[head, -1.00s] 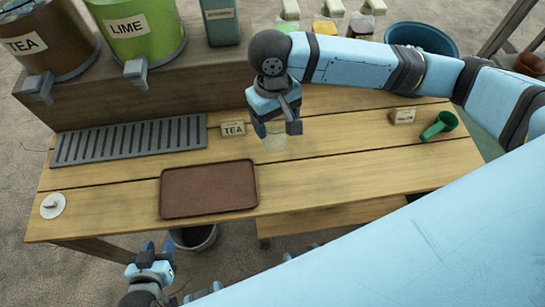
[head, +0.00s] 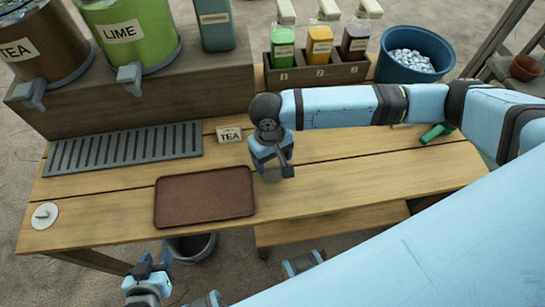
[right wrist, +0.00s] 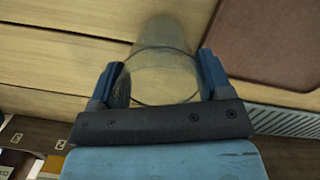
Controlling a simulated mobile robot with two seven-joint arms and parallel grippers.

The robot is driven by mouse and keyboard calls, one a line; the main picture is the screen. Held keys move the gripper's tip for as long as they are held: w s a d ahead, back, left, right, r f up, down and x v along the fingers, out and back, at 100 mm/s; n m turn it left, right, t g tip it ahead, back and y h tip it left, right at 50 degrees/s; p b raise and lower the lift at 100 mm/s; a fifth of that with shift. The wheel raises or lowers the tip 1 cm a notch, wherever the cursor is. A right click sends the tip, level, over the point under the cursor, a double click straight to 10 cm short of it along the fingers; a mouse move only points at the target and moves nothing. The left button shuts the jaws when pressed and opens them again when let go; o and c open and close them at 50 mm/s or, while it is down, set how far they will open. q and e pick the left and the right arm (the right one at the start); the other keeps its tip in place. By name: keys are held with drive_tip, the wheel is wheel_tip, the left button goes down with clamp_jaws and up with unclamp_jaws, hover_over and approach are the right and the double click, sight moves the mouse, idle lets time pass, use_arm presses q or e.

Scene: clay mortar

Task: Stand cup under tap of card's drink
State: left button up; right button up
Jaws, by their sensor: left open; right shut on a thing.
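The clear cup (right wrist: 160,75) is between the fingers of my right gripper (right wrist: 160,85), which is shut on it. In the head view my right gripper (head: 272,172) holds the cup (head: 272,175) over the table, right of the brown tray; the gripper hides most of it. The card (head: 229,135) reads TEA and stands behind the tray. The brown dispenser labelled TEA (head: 38,45) has its tap (head: 31,94) above the left end of the grey drip grate (head: 125,150). The green LIME dispenser (head: 130,35) has its tap (head: 131,76) farther right. My left gripper (head: 148,272) is open and empty below the table's front edge.
The brown tray (head: 205,197) lies empty at the front. A white lid-like disc (head: 44,215) is at the left. Coloured bottles in a rack (head: 318,72), a blue ice tub (head: 415,55) and a green scoop (head: 437,132) are at the right.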

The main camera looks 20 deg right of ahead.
drive_tip(key=o, duration=0.9)
drive_tip(key=shift+f, duration=0.1)
